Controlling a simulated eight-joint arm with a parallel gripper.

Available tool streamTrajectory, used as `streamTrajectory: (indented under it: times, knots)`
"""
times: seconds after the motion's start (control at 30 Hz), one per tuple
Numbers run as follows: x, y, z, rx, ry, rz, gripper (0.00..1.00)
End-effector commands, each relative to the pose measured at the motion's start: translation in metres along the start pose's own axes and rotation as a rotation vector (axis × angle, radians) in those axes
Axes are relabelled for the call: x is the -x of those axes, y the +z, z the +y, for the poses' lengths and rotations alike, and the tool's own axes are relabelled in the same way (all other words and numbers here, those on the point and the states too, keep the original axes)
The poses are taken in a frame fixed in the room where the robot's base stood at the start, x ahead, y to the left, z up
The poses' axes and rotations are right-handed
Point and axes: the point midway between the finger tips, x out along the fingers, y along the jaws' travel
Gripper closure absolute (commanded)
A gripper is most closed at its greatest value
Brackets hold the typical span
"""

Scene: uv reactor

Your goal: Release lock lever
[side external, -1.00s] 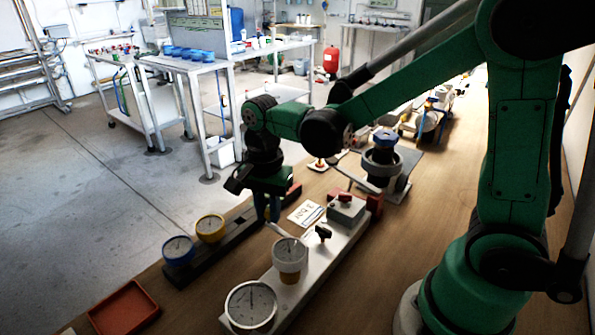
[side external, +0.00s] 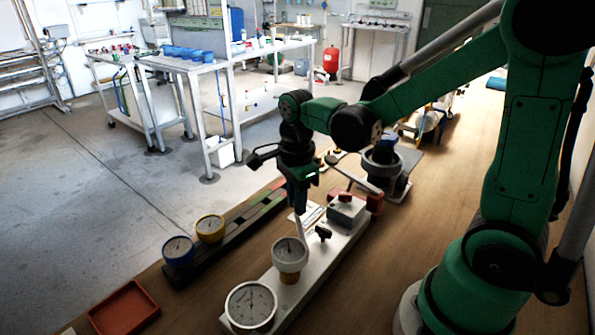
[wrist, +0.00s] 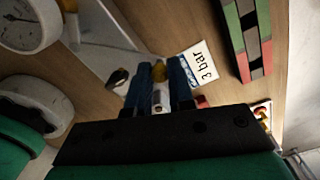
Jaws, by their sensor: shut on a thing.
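The lock lever (side external: 299,228) appears as a pale, thin bar beside the white-and-yellow gauge (side external: 289,257) on the light base plate (side external: 318,262). My gripper (side external: 299,208) points down with its blue fingers shut on the lever's far end. In the wrist view, the blue fingers of my gripper (wrist: 160,92) close around a pale piece, with a yellow part just beyond it. The fingers hide much of the lever there, so its exact grip point is unclear.
A dark knob (side external: 323,233) and a grey box (side external: 346,211) stand on the plate close by. A large white gauge (side external: 251,307) is at its near end. A dark rail with a blue gauge (side external: 178,251) and a yellow gauge (side external: 210,228) lies left. A "3 bar" card (wrist: 198,67) lies nearby.

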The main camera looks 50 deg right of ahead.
Motion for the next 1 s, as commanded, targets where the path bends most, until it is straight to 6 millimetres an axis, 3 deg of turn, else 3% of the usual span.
streamTrajectory:
  times: [0.57,0.6,0.7,1.0]
  knots:
    - [0.0000,-0.0034,0.0017,-0.040,0.002,0.001,1.00]
    - [0.0000,-0.0034,0.0017,-0.040,0.002,0.001,0.79]
    - [0.0000,-0.0033,0.0017,-0.040,0.002,0.001,0.51]
    - [0.0004,-0.0029,0.0013,-0.039,0.000,0.000,0.50]
